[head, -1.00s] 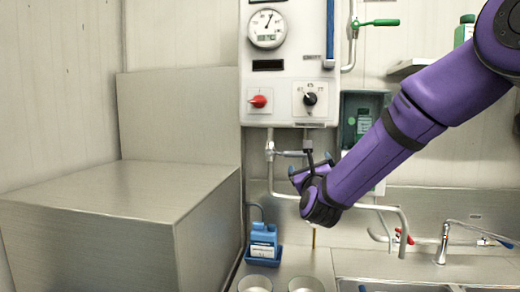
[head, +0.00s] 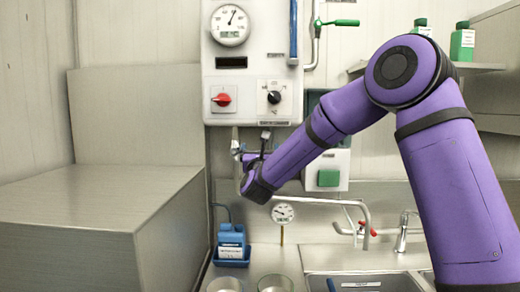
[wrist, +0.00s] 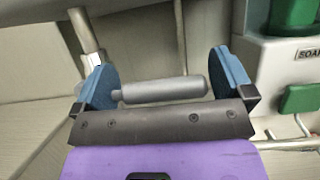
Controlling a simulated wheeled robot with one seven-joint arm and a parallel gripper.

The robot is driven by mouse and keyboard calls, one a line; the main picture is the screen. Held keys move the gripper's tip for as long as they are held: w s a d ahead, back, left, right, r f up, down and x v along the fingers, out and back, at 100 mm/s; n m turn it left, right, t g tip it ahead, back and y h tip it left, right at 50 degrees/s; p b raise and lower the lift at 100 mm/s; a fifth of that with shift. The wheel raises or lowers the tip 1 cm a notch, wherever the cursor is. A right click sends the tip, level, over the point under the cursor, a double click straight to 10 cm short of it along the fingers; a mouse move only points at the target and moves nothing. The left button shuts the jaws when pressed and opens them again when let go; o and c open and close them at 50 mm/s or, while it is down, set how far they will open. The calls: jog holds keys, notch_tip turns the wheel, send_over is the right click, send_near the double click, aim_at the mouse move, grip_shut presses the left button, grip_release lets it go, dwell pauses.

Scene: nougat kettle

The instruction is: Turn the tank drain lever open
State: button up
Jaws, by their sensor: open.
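The drain lever shows in the wrist view as a grey cylindrical handle (wrist: 165,90) with a thinner stem at its left end. It lies crosswise between the two blue finger pads of my gripper (wrist: 162,66), running nearly from pad to pad. My gripper is open. I cannot tell whether either pad touches the handle. In the head view, my gripper (head: 254,152) is at the valve on the pipe below the control box (head: 252,105). My wrist hides most of the lever there.
A red knob (head: 222,98) and a black knob (head: 274,97) are just above. A green-handled valve (head: 338,23) is higher right. A blue bottle (head: 231,240), a dial thermometer (head: 283,213) and a sink faucet (head: 403,232) are below. A large metal block (head: 100,215) stands left.

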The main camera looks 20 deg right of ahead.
jog(key=shift+x, duration=0.8)
jog(key=shift+c, duration=0.2)
jog(key=c, duration=1.2)
jog(key=shift+w+f, duration=0.1)
jog(key=shift+c, duration=0.2)
